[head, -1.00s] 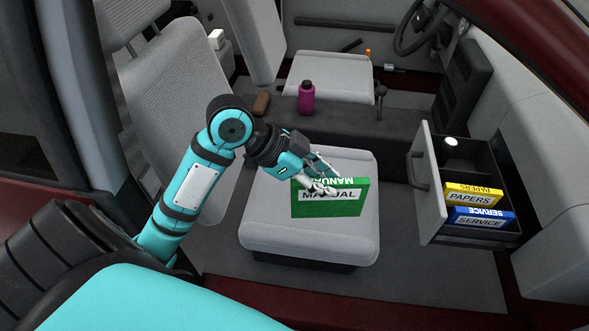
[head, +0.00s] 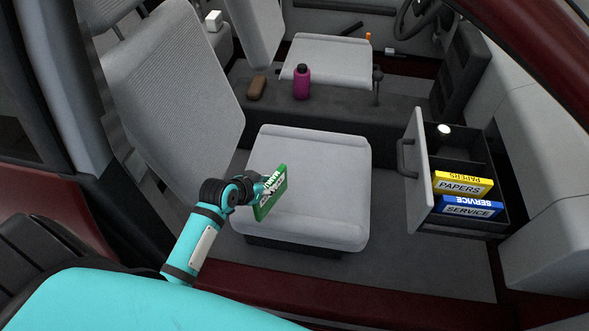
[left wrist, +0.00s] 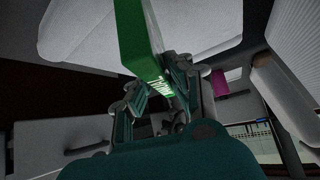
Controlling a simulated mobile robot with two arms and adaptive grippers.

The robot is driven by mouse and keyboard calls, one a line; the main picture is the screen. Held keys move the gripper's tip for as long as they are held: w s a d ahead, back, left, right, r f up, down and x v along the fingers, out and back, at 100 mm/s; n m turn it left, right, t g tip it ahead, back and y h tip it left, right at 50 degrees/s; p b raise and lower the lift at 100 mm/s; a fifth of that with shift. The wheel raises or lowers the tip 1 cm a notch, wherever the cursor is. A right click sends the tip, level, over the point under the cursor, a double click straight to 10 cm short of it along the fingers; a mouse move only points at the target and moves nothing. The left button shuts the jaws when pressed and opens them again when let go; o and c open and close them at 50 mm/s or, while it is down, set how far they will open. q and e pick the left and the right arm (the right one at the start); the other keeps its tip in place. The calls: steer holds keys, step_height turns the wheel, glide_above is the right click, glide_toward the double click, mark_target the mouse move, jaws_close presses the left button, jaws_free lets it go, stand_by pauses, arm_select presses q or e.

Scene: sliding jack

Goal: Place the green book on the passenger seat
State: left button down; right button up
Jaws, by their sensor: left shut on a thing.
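The green book (head: 271,195), marked MANUAL, is gripped by my left gripper (head: 262,188). It is tilted and shows in front of the left side of the passenger seat cushion (head: 325,185). I cannot tell whether it touches the cushion. In the left wrist view the green book (left wrist: 137,35) sticks out from between the fingers of my left gripper (left wrist: 163,82), with the pale seat cushion (left wrist: 85,28) behind it. The book's far end is cut off there. My right gripper is not in view.
An open drawer (head: 421,160) at the right holds a yellow PAPERS book (head: 462,186) and a blue SERVICE book (head: 470,208). A magenta bottle (head: 302,83) and a brown object (head: 257,88) stand on the console (head: 340,115). Most of the passenger cushion is bare.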

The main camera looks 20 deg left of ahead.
arm_select(q)
steer(key=w+a+f+b, duration=0.1)
steer(key=w+a+f, duration=0.1)
steer(key=w, duration=0.4)
steer(key=w+a+f, duration=0.2)
steer(key=w+a, duration=0.1)
steer(key=w, duration=0.4)
steer(key=shift+w+f+b, duration=0.3)
steer(key=shift+f+b, duration=0.05)
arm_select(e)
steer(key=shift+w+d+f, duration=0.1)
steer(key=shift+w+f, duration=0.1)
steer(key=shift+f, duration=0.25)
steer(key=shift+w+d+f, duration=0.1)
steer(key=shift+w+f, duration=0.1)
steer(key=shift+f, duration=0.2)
arm_select(q)
steer(key=shift+a, duration=0.1)
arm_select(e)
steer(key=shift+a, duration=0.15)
arm_select(q)
steer(key=shift+f, duration=0.15)
steer(key=c, duration=1.2)
jaws_free()
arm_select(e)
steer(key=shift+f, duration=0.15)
